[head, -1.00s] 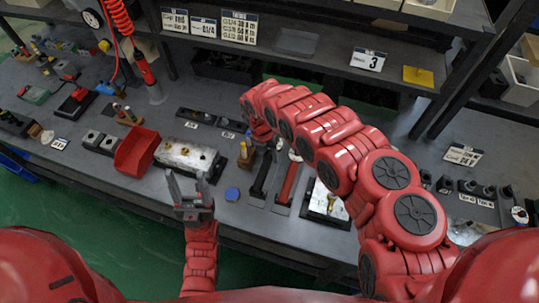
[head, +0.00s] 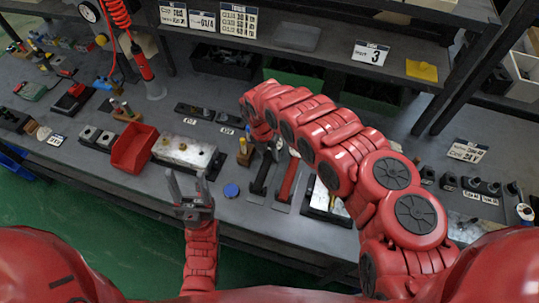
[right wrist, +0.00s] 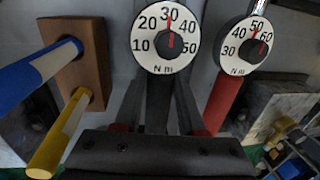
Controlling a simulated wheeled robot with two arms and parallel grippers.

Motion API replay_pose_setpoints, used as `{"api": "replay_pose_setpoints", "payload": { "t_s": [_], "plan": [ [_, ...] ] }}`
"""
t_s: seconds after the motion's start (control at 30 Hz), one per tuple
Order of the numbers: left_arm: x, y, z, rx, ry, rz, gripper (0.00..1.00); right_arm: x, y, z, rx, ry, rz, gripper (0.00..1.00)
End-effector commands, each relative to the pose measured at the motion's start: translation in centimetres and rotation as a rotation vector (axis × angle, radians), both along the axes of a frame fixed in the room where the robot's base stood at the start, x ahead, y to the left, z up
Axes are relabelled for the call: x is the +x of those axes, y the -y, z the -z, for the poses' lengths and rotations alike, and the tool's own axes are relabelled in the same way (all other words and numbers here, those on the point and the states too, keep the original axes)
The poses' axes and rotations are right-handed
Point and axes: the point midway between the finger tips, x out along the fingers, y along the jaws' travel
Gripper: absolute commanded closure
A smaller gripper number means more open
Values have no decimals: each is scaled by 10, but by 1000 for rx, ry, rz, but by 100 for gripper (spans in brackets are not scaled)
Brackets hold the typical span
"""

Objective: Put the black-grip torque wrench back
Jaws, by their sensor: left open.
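The black-grip torque wrench (head: 262,175) lies on the bench, its grip toward the front edge. In the right wrist view its dial (right wrist: 166,42), marked 10 to 50 N m, faces me. The red-grip torque wrench (head: 288,180) lies just right of it; its dial (right wrist: 247,43) also shows in the right wrist view. My right gripper (right wrist: 159,100) has its fingers on either side of the black-grip wrench's shaft below the dial; whether they press on it is unclear. In the head view my arm hides much of that gripper. My left gripper (head: 192,185) is open and empty at the front edge.
A wooden block (right wrist: 82,65) with blue and yellow handled tools stands close left of the black-grip wrench. A shelf overhangs the back.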

Motion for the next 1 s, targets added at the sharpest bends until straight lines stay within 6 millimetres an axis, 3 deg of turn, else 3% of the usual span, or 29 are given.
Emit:
{"api": "replay_pose_setpoints", "payload": {
  "t_s": [0.03,0.17,0.57,0.77,1.0],
  "plan": [
    [0,0,-1,0,0,0,42,0,0,-1,0,0,0,50],
    [0,0,-1,0,0,0,42,0,0,-1,0,0,0,28],
    [0,0,1,0,0,0,42,1,-1,-5,0,0,0,28],
    [0,0,8,0,0,0,42,3,-3,-32,-3,4,0,28],
    [0,0,19,0,0,0,42,6,-11,-87,-3,6,1,28]
  ]
}}
